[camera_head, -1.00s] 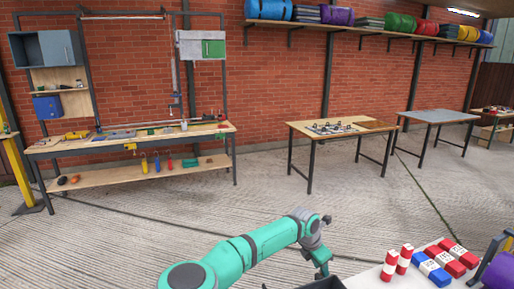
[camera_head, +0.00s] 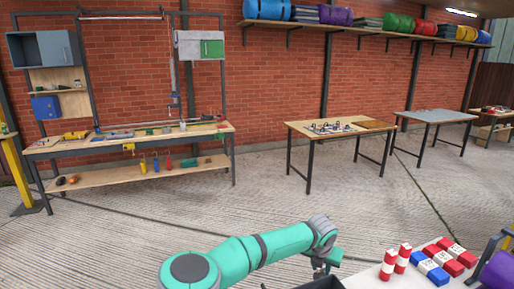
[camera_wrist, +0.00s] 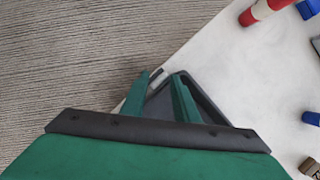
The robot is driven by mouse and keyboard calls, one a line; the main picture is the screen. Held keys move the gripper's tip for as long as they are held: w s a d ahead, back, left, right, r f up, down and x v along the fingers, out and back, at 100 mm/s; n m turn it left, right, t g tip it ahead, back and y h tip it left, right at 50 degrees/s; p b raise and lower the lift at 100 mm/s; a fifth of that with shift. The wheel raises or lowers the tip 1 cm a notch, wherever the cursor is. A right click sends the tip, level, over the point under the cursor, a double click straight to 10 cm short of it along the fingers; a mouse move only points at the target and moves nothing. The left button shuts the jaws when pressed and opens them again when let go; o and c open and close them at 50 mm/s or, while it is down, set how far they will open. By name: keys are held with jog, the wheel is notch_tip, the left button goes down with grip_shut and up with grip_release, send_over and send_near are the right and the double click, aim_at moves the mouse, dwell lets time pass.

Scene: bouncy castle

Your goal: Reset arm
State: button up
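My arm (camera_head: 265,248) is green and grey and reaches right across the lower part of the head view. My gripper (camera_wrist: 160,76) shows in the wrist view with two green fingers apart and a gap between them. I see nothing held in it. It points down over a dark, open tray (camera_wrist: 206,101) at the edge of a white table (camera_wrist: 225,50). In the head view the gripper is small and partly hidden near the dark tray (camera_head: 322,283).
Red-and-white posts (camera_head: 389,264) stand on the white table, beside red and blue blocks (camera_head: 432,272) and a purple roll (camera_head: 500,272). A workbench (camera_head: 130,142) and tables (camera_head: 340,128) stand along the brick wall. The concrete floor between is clear.

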jog(key=n+y, duration=0.1)
jog(key=n, duration=0.4)
jog(key=shift+d+t+y, duration=0.15)
jog(key=shift+t+y, duration=0.25)
jog(key=shift+d+n+y, duration=0.1)
jog(key=shift+n+y, duration=0.4)
jog(key=shift+n, duration=0.75)
jog(key=shift+d+n+y, duration=0.1)
jog(key=shift+n+y, duration=0.4)
jog(key=shift+n, duration=0.75)
